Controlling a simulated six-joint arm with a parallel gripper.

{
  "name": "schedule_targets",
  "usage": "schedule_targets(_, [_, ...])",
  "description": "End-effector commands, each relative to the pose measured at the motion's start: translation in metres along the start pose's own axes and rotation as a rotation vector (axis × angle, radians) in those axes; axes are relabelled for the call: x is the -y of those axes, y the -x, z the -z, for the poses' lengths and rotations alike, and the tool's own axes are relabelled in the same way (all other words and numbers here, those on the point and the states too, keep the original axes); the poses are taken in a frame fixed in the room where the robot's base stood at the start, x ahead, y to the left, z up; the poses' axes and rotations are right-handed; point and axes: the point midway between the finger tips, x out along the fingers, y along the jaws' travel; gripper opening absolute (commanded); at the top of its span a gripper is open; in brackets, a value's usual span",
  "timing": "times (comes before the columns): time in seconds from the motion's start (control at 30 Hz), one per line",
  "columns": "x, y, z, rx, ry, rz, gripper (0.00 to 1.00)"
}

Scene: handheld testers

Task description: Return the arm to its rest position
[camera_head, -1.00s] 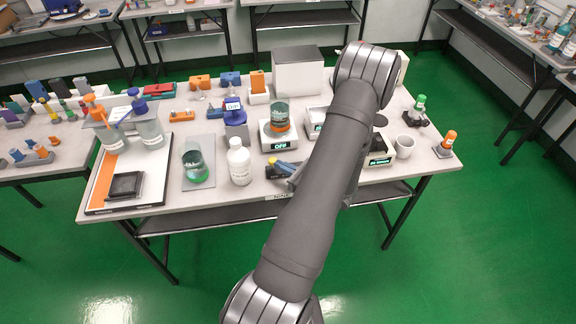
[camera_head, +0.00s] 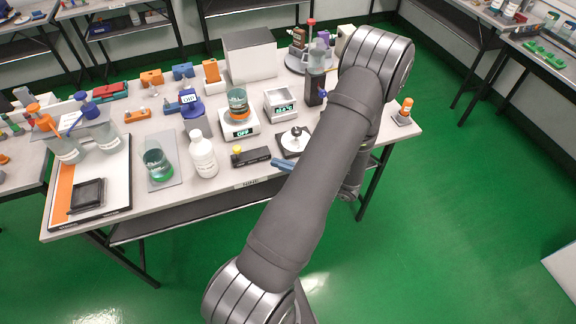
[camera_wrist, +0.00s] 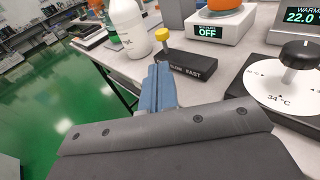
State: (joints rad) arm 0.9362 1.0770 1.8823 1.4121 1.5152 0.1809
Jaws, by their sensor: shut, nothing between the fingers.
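My gripper (camera_head: 284,164) shows its blue fingers at the front edge of the table (camera_head: 110,236), just below a black tester with a yellow knob (camera_head: 250,156). My dark grey arm crosses the picture in front of the table's right part and hides what is behind it. In the wrist view the blue fingers of my gripper (camera_wrist: 157,90) are together with nothing between them. They point at the table edge, near the black tester (camera_wrist: 186,68), apart from the white bottle (camera_wrist: 127,28).
A white bottle (camera_head: 203,156), a green-liquid beaker (camera_head: 157,163) and a hotplate reading OFF (camera_head: 240,131) stand near the front. A dial device (camera_head: 294,141) sits close to my arm. An orange-capped vial (camera_head: 403,112) stands at the right corner. Green floor (camera_head: 420,240) is clear.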

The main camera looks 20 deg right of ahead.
Motion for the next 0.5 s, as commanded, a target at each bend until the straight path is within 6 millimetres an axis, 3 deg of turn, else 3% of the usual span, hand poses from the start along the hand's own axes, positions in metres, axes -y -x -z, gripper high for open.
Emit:
schedule_targets(0.2, [0.001, 0.022, 0.0, 0.0, -0.001, 0.002, 0.0])
schedule_targets(0.5, [0.0, 0.026, 0.0, 0.0, -0.001, 0.0, 0.0])
